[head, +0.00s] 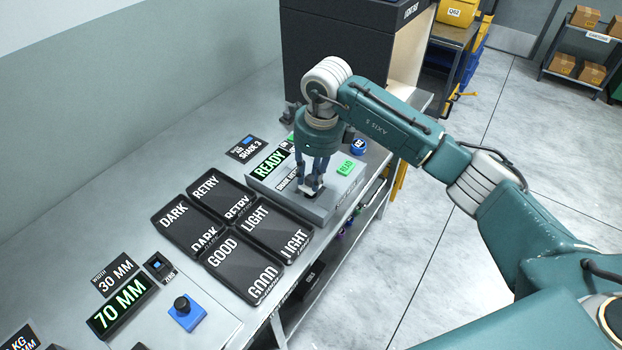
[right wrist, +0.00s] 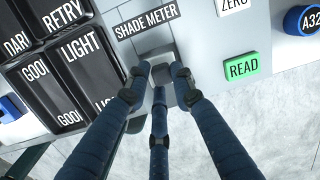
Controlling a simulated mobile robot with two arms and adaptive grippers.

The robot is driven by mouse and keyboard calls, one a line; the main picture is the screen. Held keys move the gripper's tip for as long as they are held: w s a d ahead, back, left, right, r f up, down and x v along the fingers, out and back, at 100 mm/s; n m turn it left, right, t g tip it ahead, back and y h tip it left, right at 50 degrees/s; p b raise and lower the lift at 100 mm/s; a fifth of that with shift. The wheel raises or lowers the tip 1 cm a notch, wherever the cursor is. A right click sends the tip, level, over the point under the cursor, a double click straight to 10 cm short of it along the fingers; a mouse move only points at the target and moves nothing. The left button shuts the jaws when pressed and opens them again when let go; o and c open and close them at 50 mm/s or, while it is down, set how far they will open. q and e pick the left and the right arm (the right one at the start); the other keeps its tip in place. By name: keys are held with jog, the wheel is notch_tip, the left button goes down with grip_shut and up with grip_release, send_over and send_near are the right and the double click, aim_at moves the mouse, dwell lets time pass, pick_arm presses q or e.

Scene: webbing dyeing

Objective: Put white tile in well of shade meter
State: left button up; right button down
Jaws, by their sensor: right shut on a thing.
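The shade meter (head: 335,194) is a grey box on the bench with a green READY display (head: 270,163) and a green READ button (head: 346,167). My right gripper (head: 312,186) points down over the meter's top, its fingers closed together. A small pale piece, seemingly the white tile (head: 315,179), shows between the fingertips, mostly covered by them. In the right wrist view the fingertips (right wrist: 160,82) meet below the SHADE METER label (right wrist: 146,20). The well is largely hidden by the fingers; I cannot tell whether the tile touches it. My left gripper is out of view.
Black trays (head: 228,223) marked DARK, RETRY, LIGHT and GOOD lie left of the meter. A 70 MM display (head: 123,306) and a blue block with a black knob (head: 187,313) are at the front left. A dark cabinet (head: 330,45) rises behind.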

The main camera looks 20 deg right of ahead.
notch_tip(320, 180, down, 2)
jog(key=shift+f, duration=0.1)
jog(key=shift+f, duration=0.2)
jog(key=c, duration=1.5)
grip_release()
jog(key=shift+o, duration=0.2)
jog(key=shift+r, duration=0.15)
